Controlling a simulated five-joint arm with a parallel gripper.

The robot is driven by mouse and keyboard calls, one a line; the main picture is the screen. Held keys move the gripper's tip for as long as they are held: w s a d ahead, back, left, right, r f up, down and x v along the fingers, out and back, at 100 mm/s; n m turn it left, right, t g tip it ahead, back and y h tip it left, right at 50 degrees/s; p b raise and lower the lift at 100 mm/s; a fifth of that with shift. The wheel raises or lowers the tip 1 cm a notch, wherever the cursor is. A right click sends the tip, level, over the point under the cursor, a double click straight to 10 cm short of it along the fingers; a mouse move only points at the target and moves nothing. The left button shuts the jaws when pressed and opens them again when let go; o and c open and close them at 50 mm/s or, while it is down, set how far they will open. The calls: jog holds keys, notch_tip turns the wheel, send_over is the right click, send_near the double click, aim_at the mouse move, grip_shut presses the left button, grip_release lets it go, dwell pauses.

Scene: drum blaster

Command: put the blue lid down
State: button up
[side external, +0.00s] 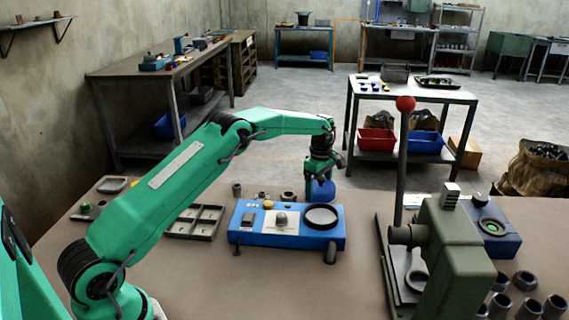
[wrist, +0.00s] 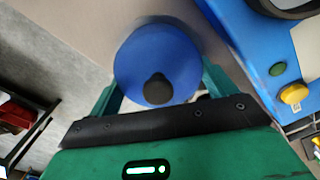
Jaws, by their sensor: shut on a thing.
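The blue lid (side external: 322,191) is round with a dark knob, which shows in the wrist view (wrist: 158,90). My gripper (side external: 320,178) points down and is shut on the lid, with a green finger on each side of it. In the side view the lid is just behind the right end of the blue machine (side external: 270,238), beside its round dark-rimmed opening (side external: 321,216). In the wrist view the lid is over tan tabletop, left of the machine (wrist: 225,25). I cannot tell whether the lid touches the table.
A green lever press (side external: 455,250) with a red-knobbed handle stands at the right, with several grey cylinders (side external: 528,308) near it. A divided tray (side external: 195,220) lies left of the machine. Several small parts stand behind the machine. Tabletop in front of it is clear.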

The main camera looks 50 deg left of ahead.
jog(key=shift+f, duration=1.1)
jog(key=shift+f, duration=0.15)
jog(key=o, duration=0.9)
notch_tip(320, 180, up, 11)
jog(key=shift+r, duration=0.7)
